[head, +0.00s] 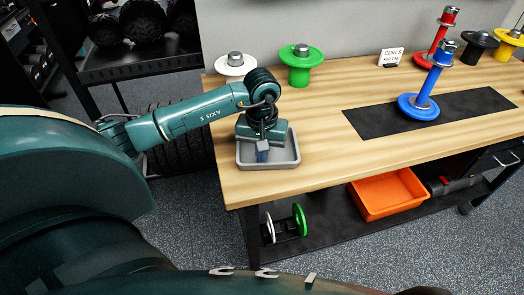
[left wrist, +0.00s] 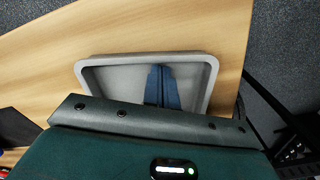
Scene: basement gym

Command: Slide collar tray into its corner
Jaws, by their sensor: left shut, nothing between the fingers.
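The collar tray (head: 283,166) is a shallow grey tray near the left end of the wooden bench, close to its front edge. It looks empty apart from my fingers. My left gripper (head: 262,151) reaches down over it with its blue fingers closed together and nothing between them. In the left wrist view the fingers (left wrist: 160,88) are inside the outline of the tray (left wrist: 88,73). I cannot tell whether they touch its floor or wall. The gripper body hides the near part of the tray there. My right gripper is not in view.
White (head: 235,66) and green (head: 301,66) weight holders stand behind the tray. A blue one (head: 418,106) stands on a black mat (head: 365,123) to the right. Red, black and yellow ones stand further back, near a small sign (head: 391,57). The bench (head: 325,143) right of the tray is clear.

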